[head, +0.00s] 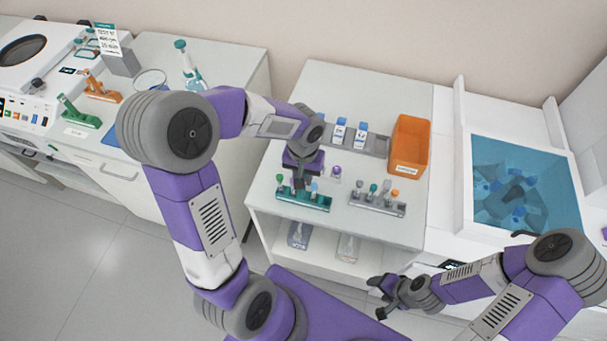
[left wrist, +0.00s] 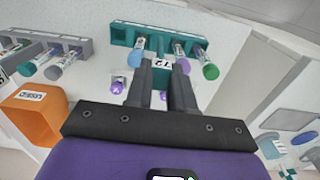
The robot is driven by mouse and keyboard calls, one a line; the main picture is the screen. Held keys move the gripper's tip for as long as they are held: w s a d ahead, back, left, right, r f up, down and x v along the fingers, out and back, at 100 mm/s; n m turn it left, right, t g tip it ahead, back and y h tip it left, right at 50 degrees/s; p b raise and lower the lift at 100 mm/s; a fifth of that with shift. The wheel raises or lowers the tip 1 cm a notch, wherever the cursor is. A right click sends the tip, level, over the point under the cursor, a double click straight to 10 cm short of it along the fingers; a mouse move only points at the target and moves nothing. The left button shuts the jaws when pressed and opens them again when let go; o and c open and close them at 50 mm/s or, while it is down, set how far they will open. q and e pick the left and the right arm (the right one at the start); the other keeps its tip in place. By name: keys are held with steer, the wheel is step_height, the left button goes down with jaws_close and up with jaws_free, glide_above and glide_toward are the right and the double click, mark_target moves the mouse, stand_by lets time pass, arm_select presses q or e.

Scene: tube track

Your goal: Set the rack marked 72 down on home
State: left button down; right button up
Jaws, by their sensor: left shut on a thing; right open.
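The teal rack marked 72 (head: 303,201) is over the front left of the middle white bench and holds several capped tubes. In the left wrist view the rack (left wrist: 122,32) shows its white 72 label (left wrist: 165,65) between the fingers. My left gripper (head: 298,177) points down and is shut on the rack at its middle; it also shows in the left wrist view (left wrist: 162,72). I cannot tell whether the rack touches the bench. My right gripper (head: 383,294) is open and empty, low in front of the bench. No mark reading home is legible.
A grey rack (head: 377,205) with tubes stands right of the teal one. A purple-capped tube (head: 335,172) stands behind them. An orange bin (head: 410,146) is at the back right, beside a blue basin (head: 520,190). The left bench (head: 118,162) holds green and orange holders.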

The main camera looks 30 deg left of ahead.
arm_select(q)
steer(key=shift+f, duration=0.1)
steer(key=c, duration=0.9)
jaws_free()
step_height(320, 180, up, 8)
steer(key=shift+f+p, duration=0.2)
steer(key=shift+p, duration=0.15)
stand_by(0.5)
